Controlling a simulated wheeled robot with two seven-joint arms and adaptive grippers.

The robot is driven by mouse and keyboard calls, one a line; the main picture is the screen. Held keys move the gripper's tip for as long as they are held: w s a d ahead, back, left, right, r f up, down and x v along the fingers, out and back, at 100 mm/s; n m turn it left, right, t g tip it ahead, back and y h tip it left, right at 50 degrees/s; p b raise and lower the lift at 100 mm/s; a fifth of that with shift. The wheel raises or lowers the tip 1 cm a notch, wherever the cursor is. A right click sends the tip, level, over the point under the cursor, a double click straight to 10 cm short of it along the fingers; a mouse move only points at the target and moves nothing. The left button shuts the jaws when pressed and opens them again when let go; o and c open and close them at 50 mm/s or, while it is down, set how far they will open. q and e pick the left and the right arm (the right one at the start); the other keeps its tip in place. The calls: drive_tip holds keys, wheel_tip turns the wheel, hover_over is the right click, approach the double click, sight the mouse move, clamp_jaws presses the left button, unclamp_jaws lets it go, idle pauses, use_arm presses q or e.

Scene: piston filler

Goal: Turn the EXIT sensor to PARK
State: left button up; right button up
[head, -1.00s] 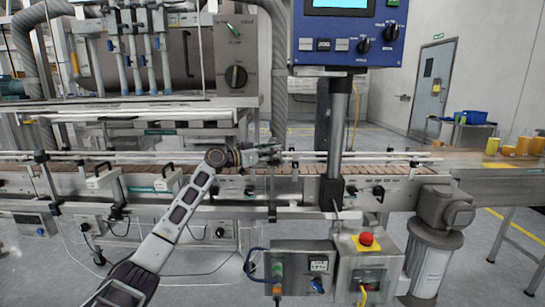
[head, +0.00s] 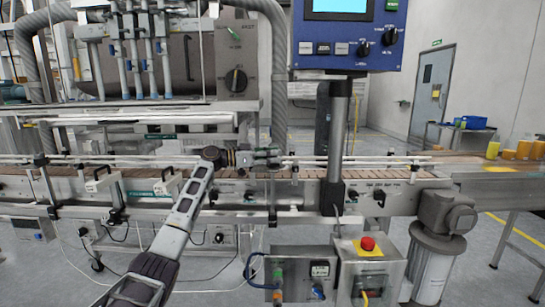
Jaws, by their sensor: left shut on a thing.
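My left arm comes in from the bottom left and reaches the conveyor's near guide rail. My left gripper (head: 266,158) is side-on there, its fingers pointing right and closed. It is shut on a small part at the rail, near an upright post. This fits the EXIT sensor, but the fingers hide most of it and no EXIT or PARK lettering can be read. I cannot tell which way the sensor is turned. My right gripper is not in view.
The conveyor (head: 400,169) runs across the view. A grey post (head: 338,130) carrying a blue control panel (head: 347,38) stands right of my gripper. A box with a red emergency button (head: 367,243) is below. Yellow cups (head: 523,150) stand at the far right.

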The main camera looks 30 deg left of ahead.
use_arm(q)
drive_tip(key=shift+d, duration=0.1)
idle(0.3)
drive_tip(key=o, duration=1)
drive_tip(key=shift+v, duration=6)
